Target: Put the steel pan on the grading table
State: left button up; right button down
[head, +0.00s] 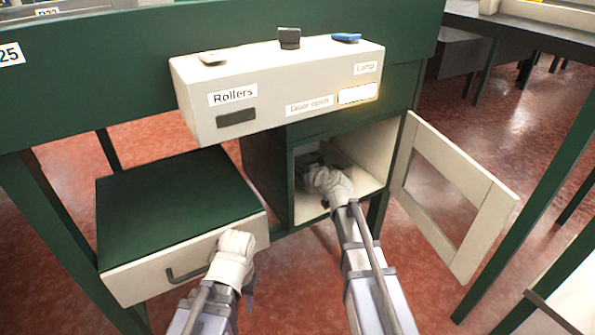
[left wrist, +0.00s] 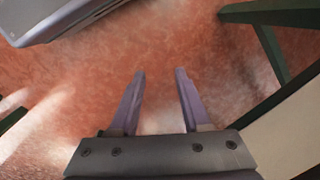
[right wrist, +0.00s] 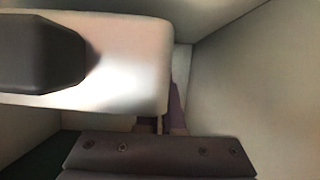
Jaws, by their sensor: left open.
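A pale, shiny, round-cornered object (right wrist: 135,80) with a dark blunt piece fills the left of the right wrist view; it may be the steel pan, but I cannot tell for sure. My right gripper (head: 325,175) reaches inside the open cabinet (head: 375,145). The object hides part of its fingers in the right wrist view, so its grip is unclear. My left gripper (head: 236,245) is beside the drawer front, right of the handle. In the left wrist view, its fingers (left wrist: 160,78) are apart and empty above the floor. Which surface is the grading table is unclear.
The cabinet door (head: 470,185), with a framed opening, stands open to the right. A drawer unit (head: 190,260) with a dark handle (head: 187,274) is at left. A pale control box (head: 275,85) labelled Rollers and Lamp juts out above the cabinet. Green table legs (head: 540,190) stand at right.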

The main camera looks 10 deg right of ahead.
notch_tip(320, 180, up, 6)
jog(key=p, duration=0.4)
jog(key=shift+p, duration=0.3)
jog(key=shift+f, duration=0.1)
